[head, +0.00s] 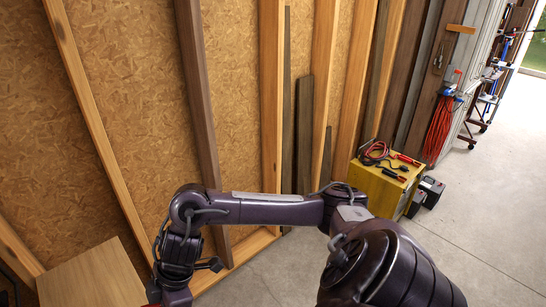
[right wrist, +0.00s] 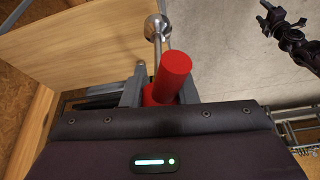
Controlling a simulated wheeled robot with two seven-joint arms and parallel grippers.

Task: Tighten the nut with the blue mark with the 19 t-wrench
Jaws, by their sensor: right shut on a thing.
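In the right wrist view, my right gripper (right wrist: 150,88) is shut on a red cylindrical handle (right wrist: 172,75). A metal shaft with a round shiny end (right wrist: 156,28) extends beyond the handle; it looks like a T-wrench. No size marking can be read. In the head view, my arm reaches to the lower left, and its gripper is cut off by the bottom edge. A small patch of red shows there. The nut with the blue mark is in neither view. My left gripper is not seen.
A wooden panel (head: 92,278) lies at the lower left, near the stud wall; a wooden surface (right wrist: 90,45) is beyond the gripper in the wrist view. A yellow cabinet (head: 383,192) with red and black cables stands at the right. The concrete floor (head: 480,220) is open.

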